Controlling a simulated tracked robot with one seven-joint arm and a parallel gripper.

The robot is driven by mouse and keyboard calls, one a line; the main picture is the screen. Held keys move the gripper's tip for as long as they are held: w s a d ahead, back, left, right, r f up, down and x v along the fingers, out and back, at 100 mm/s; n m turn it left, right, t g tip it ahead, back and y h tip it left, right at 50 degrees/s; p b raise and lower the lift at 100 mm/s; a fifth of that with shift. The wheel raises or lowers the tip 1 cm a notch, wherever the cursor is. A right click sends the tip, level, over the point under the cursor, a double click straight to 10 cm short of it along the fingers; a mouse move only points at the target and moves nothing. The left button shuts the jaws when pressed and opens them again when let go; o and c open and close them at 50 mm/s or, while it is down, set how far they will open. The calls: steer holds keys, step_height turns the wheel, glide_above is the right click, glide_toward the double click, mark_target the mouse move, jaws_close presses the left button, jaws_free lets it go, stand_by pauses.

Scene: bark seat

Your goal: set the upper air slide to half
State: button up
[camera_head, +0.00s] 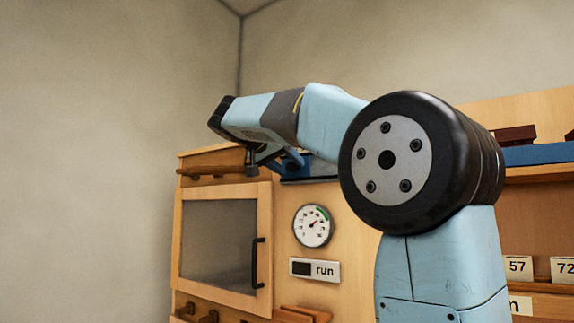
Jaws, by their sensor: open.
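A wooden cabinet has a glass-fronted door (222,245) at its left. Above the door a brown wooden bar with small knobs (205,170) runs along the front; it looks like the upper air slide, but its setting cannot be read. My arm reaches across the top of the cabinet from the right. My gripper (268,163) is open and empty, close to the right end of that bar. Whether it touches the bar cannot be told, and the gripper and arm hide part of the cabinet top behind them.
The door has a black handle (257,262). More wooden knobs (198,316) show at the lower left. Numbered cards (518,268) stand on a shelf at right. Bare wall lies left.

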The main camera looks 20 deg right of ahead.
jaws_close()
stand_by(0.5)
